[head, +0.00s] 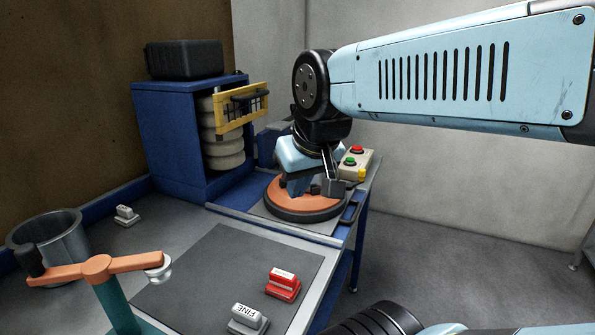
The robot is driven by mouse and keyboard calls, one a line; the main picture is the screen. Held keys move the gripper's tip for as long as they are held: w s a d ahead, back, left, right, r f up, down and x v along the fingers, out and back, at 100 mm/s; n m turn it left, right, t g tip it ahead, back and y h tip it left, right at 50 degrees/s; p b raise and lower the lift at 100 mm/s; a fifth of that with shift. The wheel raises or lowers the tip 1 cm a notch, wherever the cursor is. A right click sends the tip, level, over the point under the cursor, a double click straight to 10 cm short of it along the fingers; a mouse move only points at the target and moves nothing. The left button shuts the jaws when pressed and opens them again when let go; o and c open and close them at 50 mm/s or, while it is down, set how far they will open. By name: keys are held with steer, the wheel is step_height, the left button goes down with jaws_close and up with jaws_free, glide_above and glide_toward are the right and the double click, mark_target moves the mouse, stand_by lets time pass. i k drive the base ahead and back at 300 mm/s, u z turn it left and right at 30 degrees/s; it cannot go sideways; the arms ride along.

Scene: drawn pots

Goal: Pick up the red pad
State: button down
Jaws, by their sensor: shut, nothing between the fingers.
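The red pad (283,286) is a small red block with a white label on top. It sits on the dark grey mat (215,262), near the mat's right edge. My gripper (333,186) is at the end of my light blue arm, low over the orange turntable disc, behind and to the right of the red pad. It is shut and empty, well apart from the pad. My wrist partly hides the fingers, and I cannot tell whether they touch the disc.
A grey stamp (248,320) stands just in front of the red pad. The orange disc (290,196) and a button box (355,163) are at the bench's right end. An orange-armed stand (97,268) and grey pot (48,240) are at left. A blue cabinet (172,135) stands behind.

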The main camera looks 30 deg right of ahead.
mark_target(284, 285)
steer(key=z, duration=0.95)
steer(key=k, duration=2)
steer(key=u, duration=0.5)
steer(key=i, duration=1)
steer(key=z, duration=0.1)
